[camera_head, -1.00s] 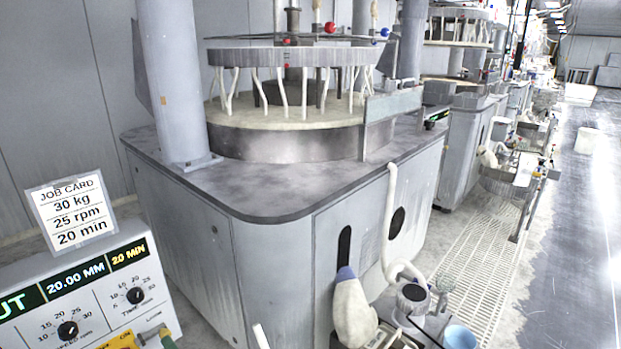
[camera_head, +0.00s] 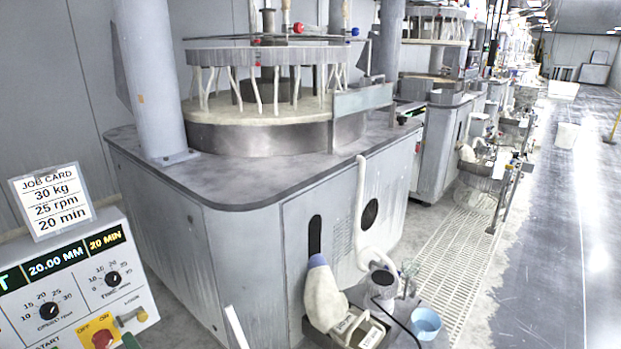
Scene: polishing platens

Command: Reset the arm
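Neither my left nor my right gripper shows in the head view, and I cannot make out either arm. The large grey polishing machine (camera_head: 255,250) fills the middle. Its round platen (camera_head: 262,137) sits on top under a grey ring (camera_head: 265,57) with several pale legs. The control panel (camera_head: 70,290) stands at the lower left, with lit displays reading 20.00 MM and 20 MIN. A white job card (camera_head: 52,201) above it reads 30 kg, 25 rpm, 20 min. The panel's lower edge is cut off.
A white bottle-like object with a bluish top (camera_head: 322,292), a grey cup (camera_head: 383,284) and a blue cup (camera_head: 425,323) stand low before the machine. A pale grating (camera_head: 450,265) runs alongside.

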